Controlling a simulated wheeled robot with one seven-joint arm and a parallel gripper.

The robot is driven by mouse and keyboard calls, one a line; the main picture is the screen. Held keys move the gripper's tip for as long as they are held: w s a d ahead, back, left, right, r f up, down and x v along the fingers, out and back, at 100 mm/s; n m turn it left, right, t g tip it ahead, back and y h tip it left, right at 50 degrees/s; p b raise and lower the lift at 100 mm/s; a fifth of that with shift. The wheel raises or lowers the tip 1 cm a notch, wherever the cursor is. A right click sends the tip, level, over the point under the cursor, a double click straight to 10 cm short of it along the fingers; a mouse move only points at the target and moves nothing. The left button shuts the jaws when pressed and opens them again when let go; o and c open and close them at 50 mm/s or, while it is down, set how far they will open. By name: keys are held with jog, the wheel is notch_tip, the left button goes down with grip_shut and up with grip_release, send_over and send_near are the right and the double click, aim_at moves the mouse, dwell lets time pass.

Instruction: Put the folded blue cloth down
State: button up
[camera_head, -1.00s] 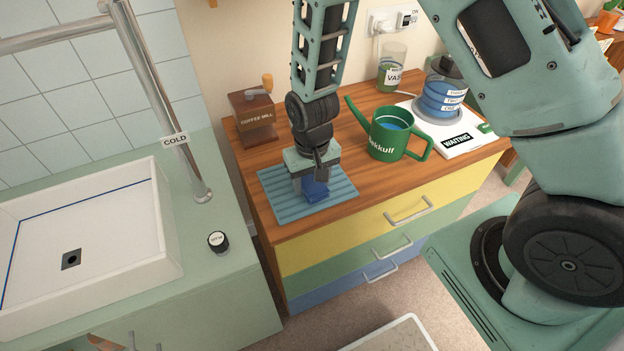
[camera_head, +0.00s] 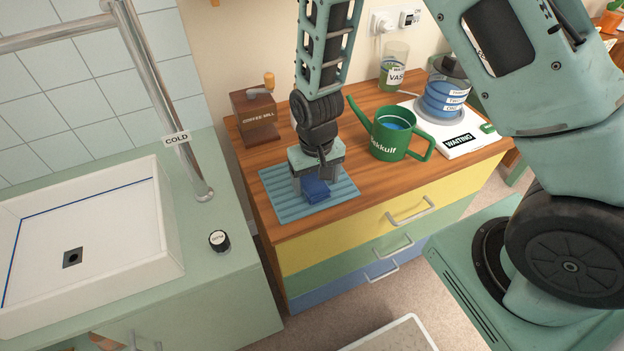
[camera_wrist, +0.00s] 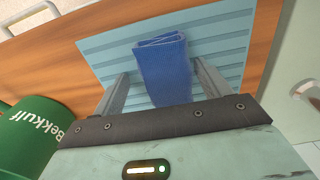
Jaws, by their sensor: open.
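The folded blue cloth (camera_head: 316,190) lies on the ribbed light-blue mat (camera_head: 283,197) on the wooden top of the drawer cabinet. It also shows in the wrist view (camera_wrist: 163,68), with the mat (camera_wrist: 213,40) around it. My gripper (camera_head: 314,192) is low over the mat, with its fingers on either side of the cloth. In the wrist view the fingers (camera_wrist: 162,88) stand apart, with a gap between each finger and the cloth. The gripper is open. The cloth's near end is hidden behind the gripper body in the wrist view.
A green watering can (camera_head: 393,135) stands right of the mat. A coffee mill (camera_head: 255,115) stands behind it. Further right are a glass vase (camera_head: 394,66) and a blue-filled jar (camera_head: 442,95) on a white base (camera_head: 466,135). A sink (camera_head: 90,230) is at left.

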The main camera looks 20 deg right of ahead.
aim_at(313, 180)
notch_tip(313, 180, up, 12)
jog(key=s+a+r+n, duration=0.3)
jog(key=s+r, duration=0.2)
jog(key=s, duration=0.5)
jog(key=s+a+r+n, duration=0.4)
jog(key=s+r, duration=0.2)
jog(key=s, duration=0.4)
jog(key=shift+n+y+p, duration=0.3)
jog(key=shift+y, duration=0.1)
